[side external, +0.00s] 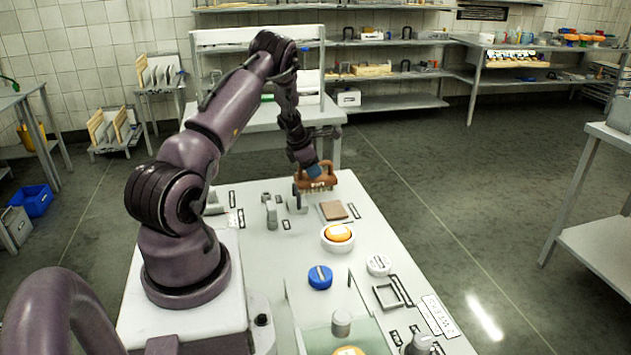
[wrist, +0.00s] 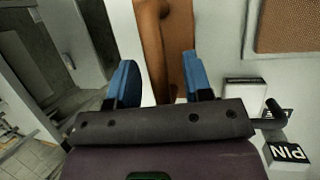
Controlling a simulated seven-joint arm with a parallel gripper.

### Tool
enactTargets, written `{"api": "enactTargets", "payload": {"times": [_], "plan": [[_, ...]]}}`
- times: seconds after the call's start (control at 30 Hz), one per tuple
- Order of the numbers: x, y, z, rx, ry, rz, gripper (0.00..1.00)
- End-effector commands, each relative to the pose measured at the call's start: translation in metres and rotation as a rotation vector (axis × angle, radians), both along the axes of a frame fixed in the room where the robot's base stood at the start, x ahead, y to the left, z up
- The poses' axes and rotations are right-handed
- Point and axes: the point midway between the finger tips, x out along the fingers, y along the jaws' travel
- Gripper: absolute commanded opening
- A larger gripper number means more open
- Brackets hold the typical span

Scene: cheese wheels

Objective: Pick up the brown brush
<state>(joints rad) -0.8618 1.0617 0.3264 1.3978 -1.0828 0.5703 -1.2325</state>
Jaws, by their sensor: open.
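The brown brush (side external: 323,181) is at the far end of the white table, with its pale bristles facing down. My gripper (side external: 314,170) is right at the brush, reaching down from above. In the wrist view, the brush's brown wood (wrist: 150,40) runs between the two blue fingers of my gripper (wrist: 159,64). The fingers are open, one on each side of the wood, with a visible gap at least on the left. Part of the brush is hidden behind the gripper body in the wrist view.
A brown square pad (side external: 334,210) lies near the brush and also shows in the wrist view (wrist: 288,26). Small metal fittings (side external: 271,214) stand to the left. An orange wheel in a white bowl (side external: 338,245) and a blue disc (side external: 320,277) are nearer the camera.

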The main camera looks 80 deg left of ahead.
Motion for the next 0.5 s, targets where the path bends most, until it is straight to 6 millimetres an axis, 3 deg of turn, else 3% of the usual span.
{"api": "enactTargets", "payload": {"times": [0.17,0.3,0.37,0.5], "plan": [[0.0002,0.0,0.0004,0.0,0.0,0.0,0.43],[0.0001,0.0,0.0006,0.0,0.0,0.0,0.11],[0.0001,0.0,0.0006,0.0,0.0,0.0,0.0],[0.0002,0.0003,0.0011,0.001,-0.001,0.0,0.0]]}}
